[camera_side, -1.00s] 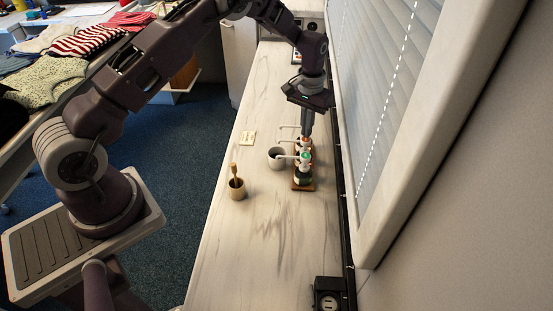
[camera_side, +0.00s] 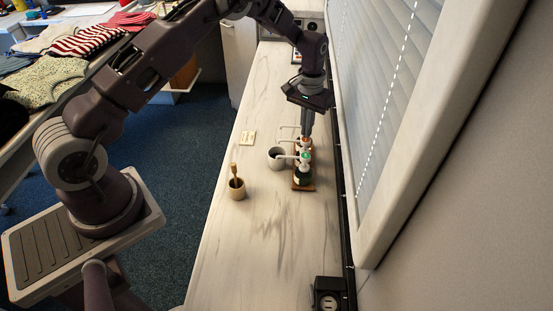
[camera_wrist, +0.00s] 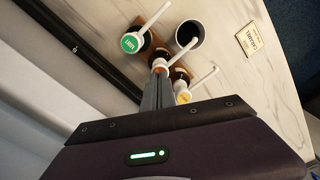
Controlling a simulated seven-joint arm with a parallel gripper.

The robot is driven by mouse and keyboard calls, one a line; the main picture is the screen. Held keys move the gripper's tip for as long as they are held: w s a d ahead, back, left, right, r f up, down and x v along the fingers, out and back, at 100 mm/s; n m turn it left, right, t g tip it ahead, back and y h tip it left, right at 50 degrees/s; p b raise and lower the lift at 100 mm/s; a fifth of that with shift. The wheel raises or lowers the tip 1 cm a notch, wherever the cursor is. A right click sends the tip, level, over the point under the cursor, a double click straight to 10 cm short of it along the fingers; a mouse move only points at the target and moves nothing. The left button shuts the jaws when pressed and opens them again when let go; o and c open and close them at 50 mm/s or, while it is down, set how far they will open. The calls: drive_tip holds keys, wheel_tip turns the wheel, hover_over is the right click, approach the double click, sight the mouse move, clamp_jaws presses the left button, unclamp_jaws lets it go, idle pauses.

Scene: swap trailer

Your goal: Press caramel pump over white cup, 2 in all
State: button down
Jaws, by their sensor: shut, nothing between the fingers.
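Three pump bottles stand in a row on a wooden base (camera_side: 308,188). The green-topped pump (camera_wrist: 131,42) is nearest the side camera, (camera_side: 305,155) in that view. The middle pump, with an orange-brown top (camera_wrist: 160,66), sits directly under my gripper. The yellow-topped pump (camera_wrist: 184,97) is at the far end. I cannot read which one is caramel. The white cup (camera_side: 277,158) stands beside the row; the middle pump's spout reaches over its rim in the wrist view (camera_wrist: 190,35). My gripper (camera_side: 306,138) is shut and empty, its tips at the middle pump's top, apparently touching.
The window wall (camera_side: 375,130) borders the right side.

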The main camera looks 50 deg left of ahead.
drive_tip(key=shift+f, duration=0.15)
drive_tip(key=shift+f, duration=1.35)
drive_tip(key=shift+r, duration=1.45)
drive_tip(key=shift+f, duration=1.45)
drive_tip(key=shift+r, duration=1.45)
